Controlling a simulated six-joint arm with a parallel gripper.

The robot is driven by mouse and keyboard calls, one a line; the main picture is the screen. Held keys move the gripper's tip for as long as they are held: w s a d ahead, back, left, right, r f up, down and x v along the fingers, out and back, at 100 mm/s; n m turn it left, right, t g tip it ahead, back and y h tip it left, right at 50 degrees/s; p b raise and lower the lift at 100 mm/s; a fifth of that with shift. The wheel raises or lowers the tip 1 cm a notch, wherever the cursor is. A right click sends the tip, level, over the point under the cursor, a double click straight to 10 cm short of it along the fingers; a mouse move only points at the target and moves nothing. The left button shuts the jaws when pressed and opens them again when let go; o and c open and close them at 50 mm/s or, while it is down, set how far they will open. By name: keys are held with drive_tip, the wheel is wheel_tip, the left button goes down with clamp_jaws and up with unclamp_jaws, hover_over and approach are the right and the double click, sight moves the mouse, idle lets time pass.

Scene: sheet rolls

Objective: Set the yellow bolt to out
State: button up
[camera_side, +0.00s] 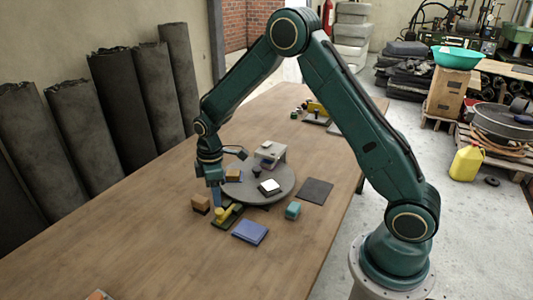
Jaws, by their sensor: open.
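The yellow bolt (223,214) lies on a small dark green base on the wooden table, in front of the round grey disc. A raised yellow knob shows at its upper end. My gripper (217,200) points down just above and behind the bolt, at its left end. The jaws are open, but the fingers are small and overlap in this view. I cannot tell whether a fingertip touches the bolt.
A grey turntable (268,197) carries a white-topped block and other small blocks. A wooden block (200,204), a blue plate (250,232), a teal block (293,210) and a dark square mat (315,191) lie around it. The front of the table (180,265) is mostly clear.

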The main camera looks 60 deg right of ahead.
wheel_tip(320, 180, up, 7)
idle(0.4)
drive_tip(key=shift+r, duration=0.15)
drive_tip(key=s+a+r+m+t, duration=0.2)
drive_tip(key=s+r+m+t, duration=0.15)
drive_tip(key=s+r, duration=1)
drive_tip(key=s+r+m+t, duration=0.2)
drive_tip(key=s+m, duration=0.3)
drive_tip(key=s, duration=1)
drive_tip(key=shift+s+a+r, duration=0.2)
drive_tip(key=shift+s+r, duration=0.15)
drive_tip(key=shift+r, duration=0.2)
